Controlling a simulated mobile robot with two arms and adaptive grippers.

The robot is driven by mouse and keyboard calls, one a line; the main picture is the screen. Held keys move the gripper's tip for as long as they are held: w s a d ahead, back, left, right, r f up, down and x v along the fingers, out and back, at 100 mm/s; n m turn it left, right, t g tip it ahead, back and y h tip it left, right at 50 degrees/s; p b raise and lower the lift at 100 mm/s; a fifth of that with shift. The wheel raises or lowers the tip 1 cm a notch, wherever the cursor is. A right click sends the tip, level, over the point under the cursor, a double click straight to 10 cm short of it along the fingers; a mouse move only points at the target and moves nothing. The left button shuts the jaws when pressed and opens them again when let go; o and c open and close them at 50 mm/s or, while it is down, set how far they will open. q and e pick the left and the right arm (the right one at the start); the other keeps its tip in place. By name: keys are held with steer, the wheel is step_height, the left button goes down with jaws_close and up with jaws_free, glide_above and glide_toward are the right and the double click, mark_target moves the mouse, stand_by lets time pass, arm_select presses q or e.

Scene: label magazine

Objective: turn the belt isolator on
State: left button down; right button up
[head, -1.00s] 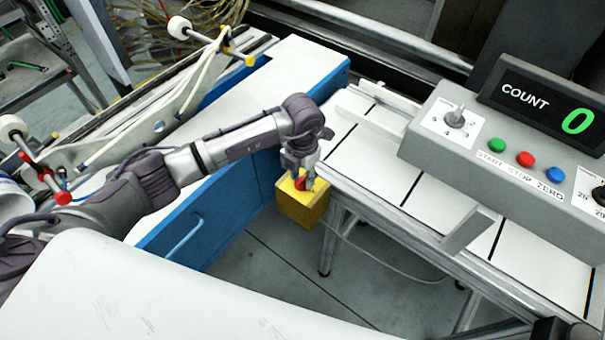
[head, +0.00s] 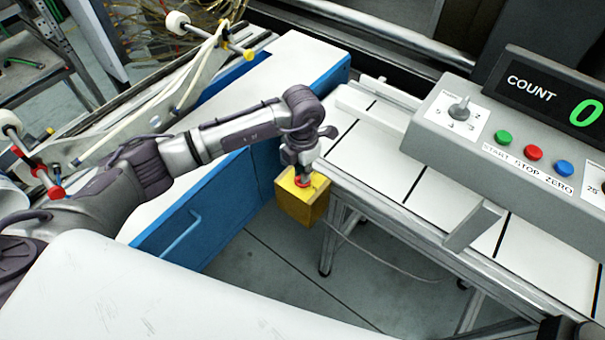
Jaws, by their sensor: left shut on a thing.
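The belt isolator is a yellow box (head: 298,205) at the near left corner of the white conveyor table. My right gripper is not in view.
A grey control box (head: 480,140) with a dial, green, red and blue buttons and a COUNT display (head: 555,95) reading 0 stands on the conveyor table (head: 365,160). A blue cabinet (head: 205,215) with a white top is left of the isolator. Dark floor lies below.

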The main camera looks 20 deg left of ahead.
arm_select(q)
steer(key=m+b, duration=0.8)
steer(key=shift+f, duration=0.2)
steer(key=shift+r+m+b, duration=0.2)
steer(key=shift+m+b, duration=1.25)
steer(key=shift+m, duration=0.05)
steer(key=c, duration=1.2)
jaws_free()
step_height(320, 180, up, 12)
